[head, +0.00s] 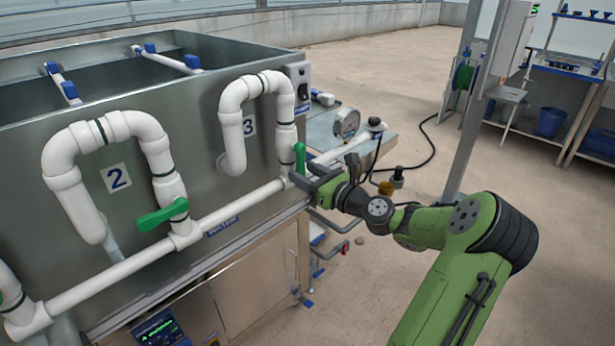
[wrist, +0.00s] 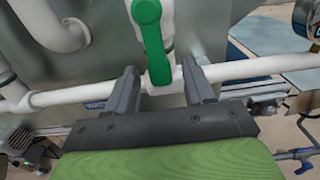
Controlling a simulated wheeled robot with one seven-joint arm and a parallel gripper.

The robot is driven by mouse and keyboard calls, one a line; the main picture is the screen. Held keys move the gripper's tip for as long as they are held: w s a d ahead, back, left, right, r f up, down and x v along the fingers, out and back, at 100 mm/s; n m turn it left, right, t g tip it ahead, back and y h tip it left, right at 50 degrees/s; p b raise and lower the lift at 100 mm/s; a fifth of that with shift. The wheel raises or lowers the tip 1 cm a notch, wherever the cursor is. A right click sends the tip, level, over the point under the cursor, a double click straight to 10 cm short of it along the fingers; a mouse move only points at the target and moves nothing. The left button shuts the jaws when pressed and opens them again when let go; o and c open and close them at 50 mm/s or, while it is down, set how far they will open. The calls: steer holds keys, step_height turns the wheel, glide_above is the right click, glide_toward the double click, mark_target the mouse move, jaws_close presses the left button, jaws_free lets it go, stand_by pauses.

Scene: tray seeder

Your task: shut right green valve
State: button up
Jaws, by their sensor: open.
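The right green valve (head: 299,157) is on the white pipe loop marked 3, at the right end of the tank. Its green handle hangs down along the pipe in the head view. In the wrist view the green handle (wrist: 151,40) points down, with its lower end between my two fingers. My gripper (head: 302,174) is open, one finger on each side of the handle's lower end; it also shows in the wrist view (wrist: 160,85). I cannot tell whether either finger touches the handle. Another green valve (head: 163,216), on loop 2, has its handle turned out sideways.
A horizontal white pipe (head: 110,275) runs along the tank front just behind my fingers. A pressure gauge (head: 347,124) and fittings stand to the right. A metal post (head: 468,130) rises behind my arm. Open concrete floor lies beyond.

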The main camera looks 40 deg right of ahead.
steer(key=shift+c, duration=0.2)
jaws_close()
steer(key=shift+r+p, duration=0.1)
steer(key=shift+p, duration=0.3)
